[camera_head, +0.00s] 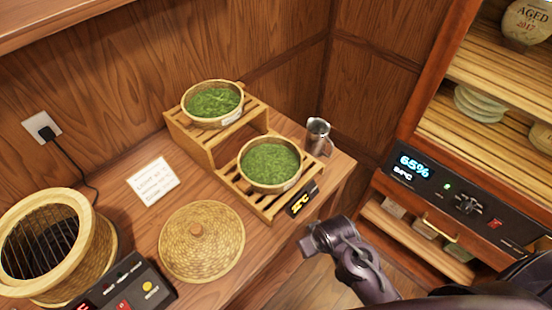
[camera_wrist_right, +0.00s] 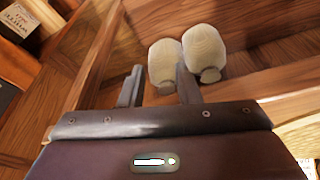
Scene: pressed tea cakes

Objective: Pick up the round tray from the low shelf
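Two round woven trays of green leaves stand on a stepped wooden rack in the head view. The lower tray (camera_head: 270,165) is on the front, low shelf (camera_head: 262,205); the upper tray (camera_head: 212,103) is on the higher step behind it. Both sit level, and neither is touched. My right gripper (camera_head: 309,240) is in front of the table's right end, below and right of the lower tray and apart from it. In the right wrist view, its fingers (camera_wrist_right: 158,80) are spread with nothing held. My left gripper is not in view.
A metal cup (camera_head: 317,137) stands beside the rack, and a small display (camera_head: 301,199) is at its front. A woven lid (camera_head: 201,242) and round basket heater (camera_head: 45,245) are to the left. A cabinet (camera_head: 465,205) is at right. Two pale rounded objects (camera_wrist_right: 184,62) show beyond the fingers.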

